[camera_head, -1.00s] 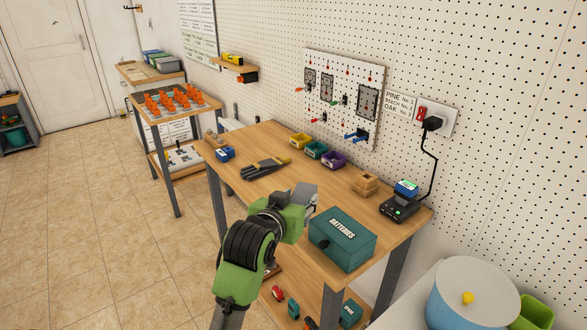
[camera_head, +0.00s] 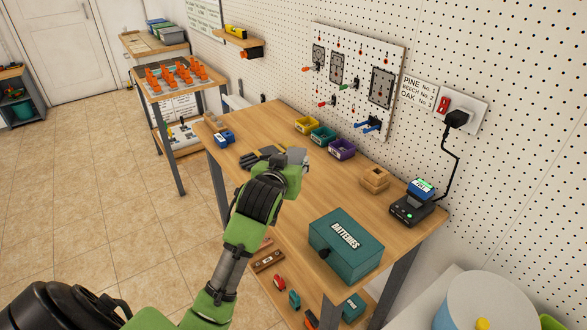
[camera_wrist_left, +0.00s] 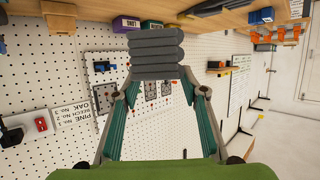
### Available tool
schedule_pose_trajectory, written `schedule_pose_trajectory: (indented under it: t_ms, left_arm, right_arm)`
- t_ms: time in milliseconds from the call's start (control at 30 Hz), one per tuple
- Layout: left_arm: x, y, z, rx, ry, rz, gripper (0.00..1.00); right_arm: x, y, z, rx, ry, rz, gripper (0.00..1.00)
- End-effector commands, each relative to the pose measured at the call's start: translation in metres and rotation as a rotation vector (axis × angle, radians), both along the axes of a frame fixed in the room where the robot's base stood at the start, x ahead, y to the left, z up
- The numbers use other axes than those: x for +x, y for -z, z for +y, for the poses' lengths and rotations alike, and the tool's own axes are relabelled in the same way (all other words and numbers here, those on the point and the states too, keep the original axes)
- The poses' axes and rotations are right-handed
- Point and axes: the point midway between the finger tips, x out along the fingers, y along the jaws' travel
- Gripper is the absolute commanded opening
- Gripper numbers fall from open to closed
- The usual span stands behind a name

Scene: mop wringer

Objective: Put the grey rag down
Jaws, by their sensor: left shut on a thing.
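My left gripper (camera_head: 289,168) is over the workbench (camera_head: 281,215), at about its middle, shut on the grey rag (camera_head: 298,156). In the left wrist view, which is upside down, the rag (camera_wrist_left: 156,50) is a folded grey stack between the teal fingers of my left gripper (camera_wrist_left: 157,79). The wooden bench top is at the upper edge of that view; I cannot tell whether the rag touches it. My right gripper is not in view.
Yellow (camera_head: 306,125), teal (camera_head: 323,136) and purple bins (camera_head: 342,149) line the back of the bench. A teal batteries box (camera_head: 345,246), a wooden block (camera_head: 375,179) and a charger (camera_head: 411,209) stand at the right. Bare wood lies between box and gripper.

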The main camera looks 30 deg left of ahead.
Motion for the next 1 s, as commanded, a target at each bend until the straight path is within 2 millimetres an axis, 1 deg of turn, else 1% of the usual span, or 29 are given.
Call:
schedule_pose_trajectory:
  t_ms: [33,167,200,300,433,600,667,700,833,1000]
  left_arm:
    - [0.011,0.004,0.007,0.002,-0.001,0.003,0.17]
    - [0.036,0.018,0.023,0.001,-0.001,0.003,0.17]
    - [0.042,0.03,0.026,0.0,-0.001,0.005,0.17]
    - [0.055,0.047,0.033,0.0,-0.001,0.003,0.17]
    - [0.066,0.063,0.04,0.0,0.0,0.001,0.17]
    - [0.073,0.072,0.043,0.0,0.001,-0.002,0.17]
    - [0.076,0.078,0.046,0.0,0.0,0.0,0.17]
    - [0.075,0.085,0.045,-0.001,0.001,0.004,0.17]
    - [0.074,0.102,0.045,-0.001,0.001,0.003,0.17]
    - [0.075,0.106,0.045,0.0,0.002,-0.002,0.17]
  right_arm:
    - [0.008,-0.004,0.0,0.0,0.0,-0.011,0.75]
    - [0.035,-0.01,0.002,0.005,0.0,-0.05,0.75]
    - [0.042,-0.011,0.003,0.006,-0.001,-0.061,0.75]
    - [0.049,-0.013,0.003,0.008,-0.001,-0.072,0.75]
    - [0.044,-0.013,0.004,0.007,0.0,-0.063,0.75]
    - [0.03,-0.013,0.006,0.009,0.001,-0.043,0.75]
    - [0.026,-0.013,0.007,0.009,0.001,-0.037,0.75]
    - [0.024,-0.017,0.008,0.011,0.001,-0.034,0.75]
    - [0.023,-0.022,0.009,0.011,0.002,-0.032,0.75]
    - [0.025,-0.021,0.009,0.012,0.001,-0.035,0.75]
